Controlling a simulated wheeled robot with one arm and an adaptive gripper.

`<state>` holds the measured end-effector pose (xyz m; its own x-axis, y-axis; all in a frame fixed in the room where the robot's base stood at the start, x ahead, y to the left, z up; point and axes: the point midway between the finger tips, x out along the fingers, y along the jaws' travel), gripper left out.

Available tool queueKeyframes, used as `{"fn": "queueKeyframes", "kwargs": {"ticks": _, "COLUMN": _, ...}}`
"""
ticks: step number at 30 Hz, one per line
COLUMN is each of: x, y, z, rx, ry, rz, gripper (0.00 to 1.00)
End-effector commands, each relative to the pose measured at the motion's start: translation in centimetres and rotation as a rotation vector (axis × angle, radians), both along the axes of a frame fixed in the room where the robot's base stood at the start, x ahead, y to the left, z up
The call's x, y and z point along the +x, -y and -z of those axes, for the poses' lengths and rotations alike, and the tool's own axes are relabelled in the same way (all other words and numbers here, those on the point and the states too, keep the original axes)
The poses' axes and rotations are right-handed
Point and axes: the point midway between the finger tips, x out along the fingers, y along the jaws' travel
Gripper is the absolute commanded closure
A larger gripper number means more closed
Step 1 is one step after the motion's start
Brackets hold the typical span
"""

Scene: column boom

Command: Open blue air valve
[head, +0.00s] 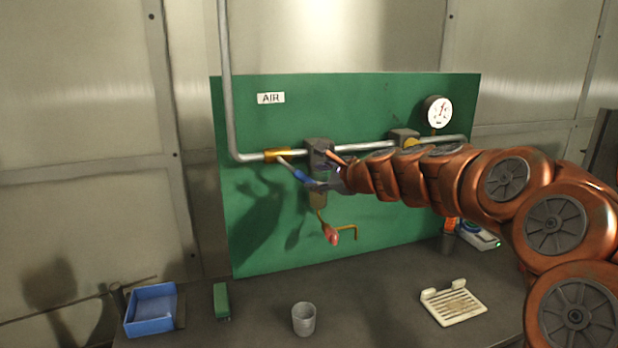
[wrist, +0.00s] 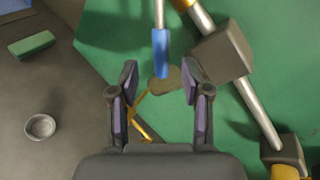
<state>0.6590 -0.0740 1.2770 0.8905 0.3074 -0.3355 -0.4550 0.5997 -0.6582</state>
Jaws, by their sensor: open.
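The blue valve handle (head: 303,176) slopes down to the right from a brass valve body (head: 277,155) on the grey pipe, below the AIR label. In the wrist view the blue handle (wrist: 161,52) points toward me, its end in line with the gap between my fingers. My gripper (head: 324,184) is at the handle's lower end in the head view, partly blending with the fixtures behind. In the wrist view my gripper (wrist: 160,84) is open, with a finger on each side of the gap. I cannot tell whether either finger touches the handle.
A grey block fitting (head: 319,151) sits on the pipe close to my gripper. A red-tipped part (head: 331,234) hangs below it. A gauge (head: 437,112) is at upper right on the green panel (head: 250,240). A blue bin (head: 152,310), cup (head: 303,319) and white rack (head: 455,305) stand below.

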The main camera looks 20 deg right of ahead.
Motion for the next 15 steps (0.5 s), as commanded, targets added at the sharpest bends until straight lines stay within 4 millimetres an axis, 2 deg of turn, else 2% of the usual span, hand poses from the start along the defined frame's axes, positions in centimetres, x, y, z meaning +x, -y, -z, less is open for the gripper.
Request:
{"fn": "queueKeyframes", "kwargs": {"ticks": 6, "x": -2.7, "y": 1.1, "z": -1.2, "rx": 0.000, "ry": 0.004, "rz": 0.006, "gripper": 0.52}}
{"fn": "queueKeyframes", "kwargs": {"ticks": 15, "x": -4.0, "y": 1.3, "z": -1.5, "rx": 0.000, "ry": 0.000, "rz": 0.002, "gripper": 0.52}}
